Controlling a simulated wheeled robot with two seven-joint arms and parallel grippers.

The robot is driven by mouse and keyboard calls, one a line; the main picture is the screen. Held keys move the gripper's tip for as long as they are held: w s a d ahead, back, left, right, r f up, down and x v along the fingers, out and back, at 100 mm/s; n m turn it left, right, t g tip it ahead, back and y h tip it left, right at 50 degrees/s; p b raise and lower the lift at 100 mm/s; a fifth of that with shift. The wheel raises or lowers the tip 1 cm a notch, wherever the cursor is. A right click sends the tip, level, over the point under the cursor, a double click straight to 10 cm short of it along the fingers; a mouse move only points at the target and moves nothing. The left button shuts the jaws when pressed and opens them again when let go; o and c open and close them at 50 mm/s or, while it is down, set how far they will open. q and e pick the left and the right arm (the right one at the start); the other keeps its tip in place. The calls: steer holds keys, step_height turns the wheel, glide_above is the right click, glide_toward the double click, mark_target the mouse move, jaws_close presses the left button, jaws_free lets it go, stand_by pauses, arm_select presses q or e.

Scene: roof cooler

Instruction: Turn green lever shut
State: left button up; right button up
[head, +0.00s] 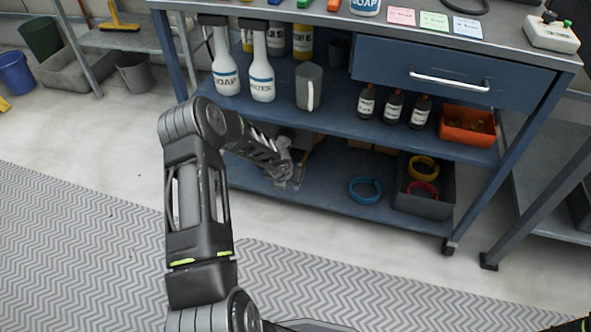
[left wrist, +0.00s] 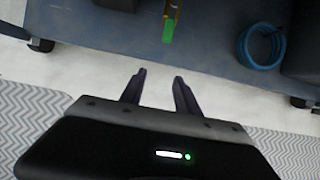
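A bright green piece (left wrist: 169,29) shows at the end of a narrow yellow strip (left wrist: 173,8) in the left wrist view, at the lower shelf of the blue cart. It may be the green lever; its pivot is not clear. In the head view my left gripper (head: 290,175) reaches in at that shelf, and the green piece cannot be made out there. In the left wrist view the gripper's two fingers (left wrist: 159,78) are apart with nothing between them. The green piece lies beyond the fingertips, apart from them.
The lower shelf (head: 310,197) holds a blue ring (head: 365,190) and a dark bin (head: 425,205) with coloured rings. The middle shelf (head: 340,122) above carries white bottles, a grey jug (head: 309,87), dark bottles and an orange bin (head: 467,126). The floor in front is clear.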

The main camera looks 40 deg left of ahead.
arm_select(q)
steer(key=shift+w+a+f+b, duration=0.45)
steer(key=shift+w+b, duration=0.25)
steer(key=shift+w, duration=0.6)
steer(key=shift+w+a+f+b, duration=0.5)
steer(key=shift+w+b, duration=0.25)
steer(key=shift+w, duration=0.6)
steer(key=shift+w+a+f+b, duration=0.45)
steer(key=shift+w+b, duration=0.25)
steer(key=shift+w, duration=0.6)
jaws_close()
